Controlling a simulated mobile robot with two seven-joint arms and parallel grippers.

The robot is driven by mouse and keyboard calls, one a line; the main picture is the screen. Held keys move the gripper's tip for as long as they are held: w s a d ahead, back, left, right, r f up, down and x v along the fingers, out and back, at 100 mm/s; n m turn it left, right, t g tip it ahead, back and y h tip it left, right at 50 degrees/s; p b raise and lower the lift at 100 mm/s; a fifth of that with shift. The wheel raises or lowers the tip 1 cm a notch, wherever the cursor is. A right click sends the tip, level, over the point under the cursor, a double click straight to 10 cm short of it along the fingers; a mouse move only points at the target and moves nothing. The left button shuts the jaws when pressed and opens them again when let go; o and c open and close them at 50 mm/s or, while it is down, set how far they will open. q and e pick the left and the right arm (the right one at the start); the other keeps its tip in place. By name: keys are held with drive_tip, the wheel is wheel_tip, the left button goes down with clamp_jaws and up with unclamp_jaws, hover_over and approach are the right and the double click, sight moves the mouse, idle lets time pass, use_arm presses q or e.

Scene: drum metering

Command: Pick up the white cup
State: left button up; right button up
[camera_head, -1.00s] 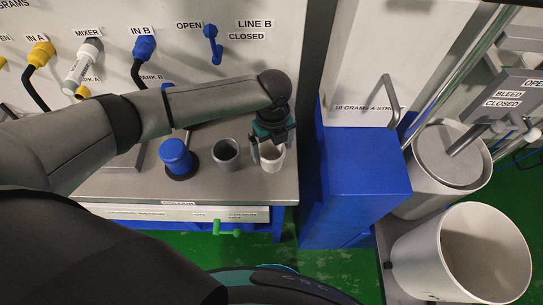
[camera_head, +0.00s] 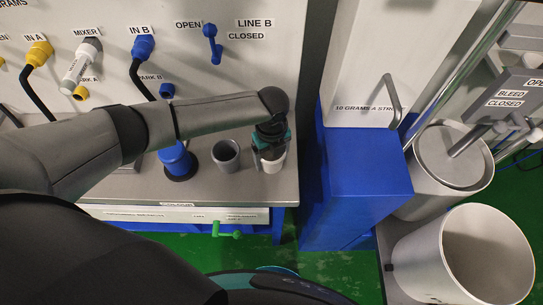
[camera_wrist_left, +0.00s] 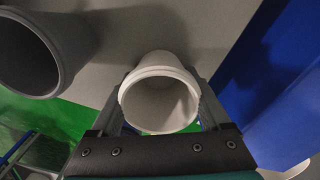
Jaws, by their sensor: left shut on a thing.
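The white cup (camera_head: 273,164) stands upright at the right end of the metal bench top, partly hidden by my left gripper in the head view. In the left wrist view the white cup (camera_wrist_left: 160,98) sits between the two fingers, its open mouth facing the camera. My left gripper (camera_head: 270,152) reaches down over it from above and is shut on it. Whether the cup's base touches the bench cannot be made out. My right gripper is in neither view.
A grey cup (camera_head: 226,155) stands just left of the white cup; it also shows in the left wrist view (camera_wrist_left: 38,52). A blue cylinder (camera_head: 176,160) stands further left. A blue cabinet (camera_head: 362,170) is right of the bench, and a large white drum (camera_head: 465,255) is beyond it.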

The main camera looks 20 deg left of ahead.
use_arm(q)
drive_tip(key=c, duration=0.4)
wheel_tip(320, 180, up, 20)
drive_tip(key=p, duration=0.3)
